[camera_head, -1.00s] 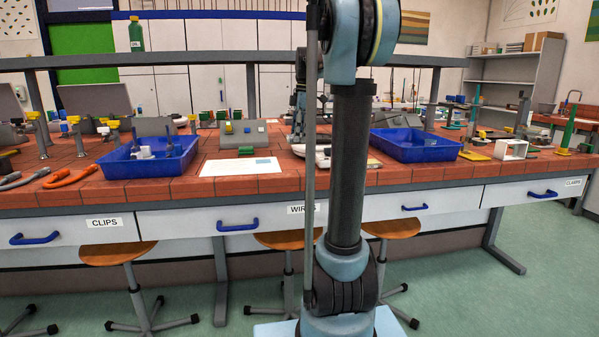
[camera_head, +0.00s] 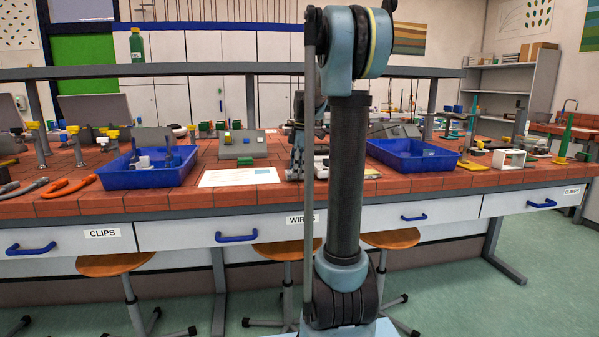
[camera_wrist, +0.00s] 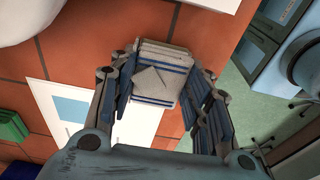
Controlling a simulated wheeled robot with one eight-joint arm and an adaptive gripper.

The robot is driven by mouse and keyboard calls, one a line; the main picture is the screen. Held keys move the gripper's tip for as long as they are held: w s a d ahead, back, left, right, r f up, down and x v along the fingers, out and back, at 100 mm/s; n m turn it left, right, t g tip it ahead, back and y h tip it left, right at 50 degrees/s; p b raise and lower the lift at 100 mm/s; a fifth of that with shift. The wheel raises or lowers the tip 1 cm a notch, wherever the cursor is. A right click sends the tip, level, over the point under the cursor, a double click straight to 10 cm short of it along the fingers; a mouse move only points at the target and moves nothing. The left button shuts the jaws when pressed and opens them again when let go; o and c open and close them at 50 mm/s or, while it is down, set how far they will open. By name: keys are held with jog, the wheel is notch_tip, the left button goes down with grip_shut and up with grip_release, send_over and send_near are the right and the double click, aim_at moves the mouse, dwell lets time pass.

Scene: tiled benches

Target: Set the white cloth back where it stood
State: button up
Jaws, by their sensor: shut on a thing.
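My gripper (camera_wrist: 166,78) is shut on the white cloth (camera_wrist: 155,88), a small folded pad with blue stripes, in the wrist view. The cloth is between the two fingers, above the red tiled bench top. Whether it touches the bench cannot be told. A white sheet with a pale blue rectangle (camera_wrist: 64,105) lies on the tiles, partly behind the cloth and gripper. The sheet also shows in the head view (camera_head: 225,179), left of my arm. In the head view my gripper is low over the bench, mostly behind my arm, and the cloth cannot be made out.
A blue tray (camera_head: 118,181) stands left of the sheet, and another blue tray (camera_head: 385,158) stands right of my arm. A grey block with coloured pieces (camera_head: 243,148) sits behind the sheet. Orange (camera_head: 70,188) and grey clamps lie at far left. Stools stand below the bench.

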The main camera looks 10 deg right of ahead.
jog(key=shift+f, duration=0.3)
jog(key=o, duration=1.1)
jog(key=shift+r, duration=0.15)
notch_tip(320, 180, up, 17)
jog(key=d, duration=0.2)
jog(key=s+a+f+m+t, duration=0.1)
jog(key=s+f+m, duration=0.5)
jog(key=s, duration=0.4)
jog(key=s+a+f+m, duration=0.2)
jog(key=s+f+m, duration=0.2)
jog(key=s+f, duration=0.6)
jog(key=s+d+f+m+t+h, duration=0.1)
jog(key=s+f+m, duration=0.6)
jog(key=s+f, duration=0.8)
notch_tip(320, 180, down, 4)
jog(key=shift+r+m, duration=0.1)
jog(key=shift+m, duration=0.3)
